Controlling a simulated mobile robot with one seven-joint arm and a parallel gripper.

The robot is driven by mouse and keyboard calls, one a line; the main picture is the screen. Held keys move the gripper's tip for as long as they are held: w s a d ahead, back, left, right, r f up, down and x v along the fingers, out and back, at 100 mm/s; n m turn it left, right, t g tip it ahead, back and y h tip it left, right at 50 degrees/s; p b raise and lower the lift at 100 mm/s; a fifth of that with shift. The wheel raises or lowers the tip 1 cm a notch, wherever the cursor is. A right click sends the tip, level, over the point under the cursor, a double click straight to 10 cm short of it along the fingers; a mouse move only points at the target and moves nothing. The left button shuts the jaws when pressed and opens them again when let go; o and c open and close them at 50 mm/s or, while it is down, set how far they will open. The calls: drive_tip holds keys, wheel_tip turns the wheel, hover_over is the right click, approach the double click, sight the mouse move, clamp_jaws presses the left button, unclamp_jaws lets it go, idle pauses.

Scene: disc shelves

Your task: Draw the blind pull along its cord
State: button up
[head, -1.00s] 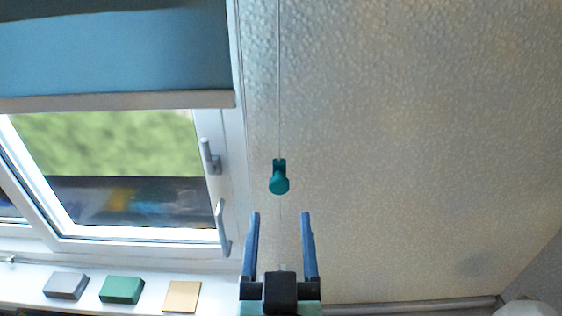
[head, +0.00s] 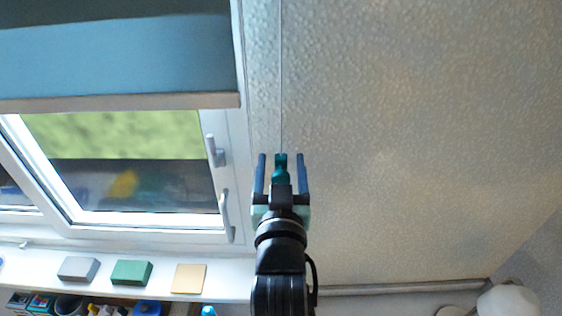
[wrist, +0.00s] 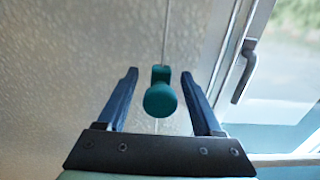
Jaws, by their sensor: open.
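The blind pull (head: 281,162) is a small teal knob on a thin vertical cord (head: 281,90) in front of the textured wall. In the head view my gripper (head: 281,160) is open, with one blue finger on each side of the pull; its lower part is hidden behind my gripper. The wrist view shows the round pull (wrist: 160,98) between the open fingers of my gripper (wrist: 160,82), with a gap on both sides. The blue blind (head: 120,55) is partly lowered over the window at the upper left.
The window has two grey handles, an upper one (head: 214,151) and a lower one (head: 226,214), left of my gripper. A grey block (head: 78,269), a green block (head: 131,272) and a tan piece (head: 189,278) lie on the sill. The wall to the right is clear.

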clamp_jaws()
idle(0.3)
idle(1.1)
